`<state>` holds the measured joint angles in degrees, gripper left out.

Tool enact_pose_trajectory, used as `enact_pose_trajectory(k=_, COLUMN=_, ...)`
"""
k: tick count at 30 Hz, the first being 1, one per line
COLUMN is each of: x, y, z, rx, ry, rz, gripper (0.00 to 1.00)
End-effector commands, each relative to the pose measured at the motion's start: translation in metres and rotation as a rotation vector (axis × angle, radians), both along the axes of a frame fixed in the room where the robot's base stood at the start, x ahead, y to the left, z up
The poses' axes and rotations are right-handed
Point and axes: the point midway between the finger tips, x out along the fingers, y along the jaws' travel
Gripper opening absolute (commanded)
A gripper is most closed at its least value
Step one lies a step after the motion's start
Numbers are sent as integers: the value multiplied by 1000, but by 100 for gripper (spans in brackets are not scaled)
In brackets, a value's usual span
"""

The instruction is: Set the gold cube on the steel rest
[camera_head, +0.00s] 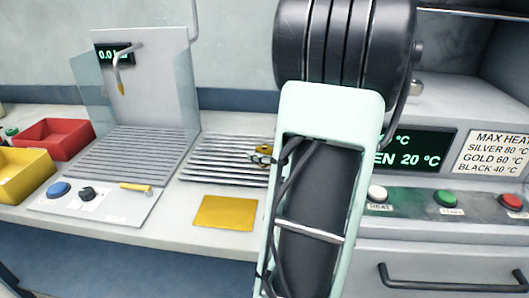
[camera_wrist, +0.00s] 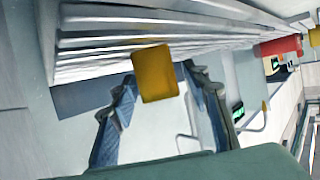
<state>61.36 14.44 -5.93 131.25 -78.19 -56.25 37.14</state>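The gold cube (camera_wrist: 155,73) is between the two fingers of my gripper (camera_wrist: 160,75) in the wrist view. A narrow pale gap shows beside the cube, so the fingers look slightly open around it. In the head view the gold cube (camera_head: 262,148) shows at the right part of the ribbed steel rest (camera_head: 222,157), partly covered by my dark fingers and close to my arm. The wrist view shows the steel rest (camera_wrist: 95,42) from a low angle, its slats behind one edge of the cube. I cannot tell whether the cube touches the slats.
A flat gold pad (camera_head: 225,213) lies in front of the rest. A ribbed station with glass sides (camera_head: 145,150) stands left, with a red bin (camera_head: 62,136) and a yellow bin (camera_head: 22,173) beyond. The heater panel with buttons (camera_head: 445,199) is at the right.

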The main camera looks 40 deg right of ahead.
Motion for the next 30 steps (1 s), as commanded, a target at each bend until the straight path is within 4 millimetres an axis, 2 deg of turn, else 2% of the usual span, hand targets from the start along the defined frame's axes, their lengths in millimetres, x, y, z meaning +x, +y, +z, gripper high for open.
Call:
enact_pose_trajectory(k=11, x=-4, y=0, z=6, rx=-1, ry=0, rz=-2, gripper=46)
enact_pose_trajectory(k=14, x=-17, y=1, z=13, rx=-2, ry=0, rz=-4, gripper=46)
enact_pose_trajectory(k=24, x=-83, y=9, z=40, rx=-1, ry=0, rz=-4, gripper=46)
enact_pose_trajectory(k=30, x=-105, y=12, z=48, rx=0, ry=0, rz=-1, gripper=46)
